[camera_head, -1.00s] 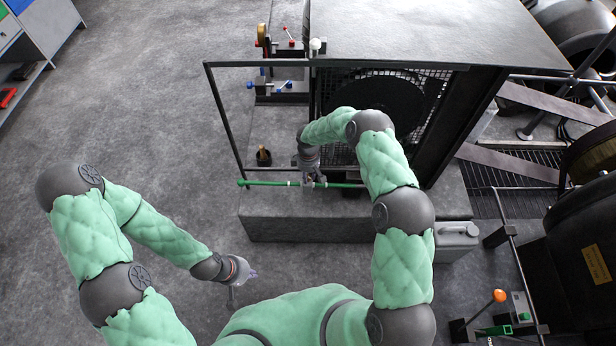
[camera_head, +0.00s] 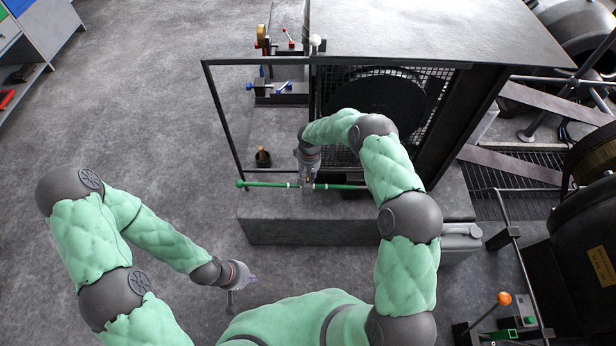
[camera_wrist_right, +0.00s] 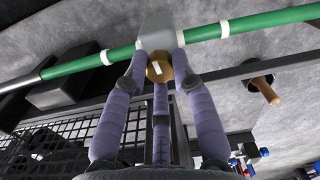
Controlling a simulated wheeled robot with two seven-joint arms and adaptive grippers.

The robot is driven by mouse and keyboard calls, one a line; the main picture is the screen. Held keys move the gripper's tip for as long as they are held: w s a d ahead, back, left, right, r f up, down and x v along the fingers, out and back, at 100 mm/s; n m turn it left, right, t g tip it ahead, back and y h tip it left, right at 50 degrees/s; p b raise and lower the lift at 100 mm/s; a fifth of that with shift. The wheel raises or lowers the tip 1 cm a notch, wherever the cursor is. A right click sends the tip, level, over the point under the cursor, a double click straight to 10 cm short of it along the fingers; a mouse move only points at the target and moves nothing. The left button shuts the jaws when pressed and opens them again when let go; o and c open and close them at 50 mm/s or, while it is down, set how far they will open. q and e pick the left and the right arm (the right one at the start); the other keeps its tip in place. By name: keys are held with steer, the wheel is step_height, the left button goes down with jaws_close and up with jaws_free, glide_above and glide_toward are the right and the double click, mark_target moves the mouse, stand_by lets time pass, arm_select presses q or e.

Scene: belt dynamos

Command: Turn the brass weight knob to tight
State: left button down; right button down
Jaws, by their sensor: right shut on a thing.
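The brass weight knob (camera_wrist_right: 155,70) shows in the right wrist view, with a pale mark on its face. It sits on a grey weight block (camera_wrist_right: 157,32) on a green rod (camera_wrist_right: 262,21) with white bands. My right gripper (camera_head: 308,180) has its purple fingers around the knob and is shut on it; the fingers hide the knob's sides. In the head view the green rod (camera_head: 265,184) runs level across the front of the machine, and the knob is too small to make out well. My left gripper (camera_head: 244,279) hangs low over the floor, away from the rod; its fingers are too small to judge.
A black frame rail (camera_head: 222,115) stands left of the mesh-guarded machine. A dark cup with a wooden handle (camera_head: 263,157) sits on the plinth (camera_head: 285,230). The floor at the left is clear.

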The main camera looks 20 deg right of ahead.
mark_target(309, 177)
steer(key=shift+s+m, duration=0.1)
steer(key=shift+m, duration=0.4)
steer(key=c, duration=1)
jaws_free()
steer(key=r, duration=1.2)
steer(key=shift+w+d, duration=0.2)
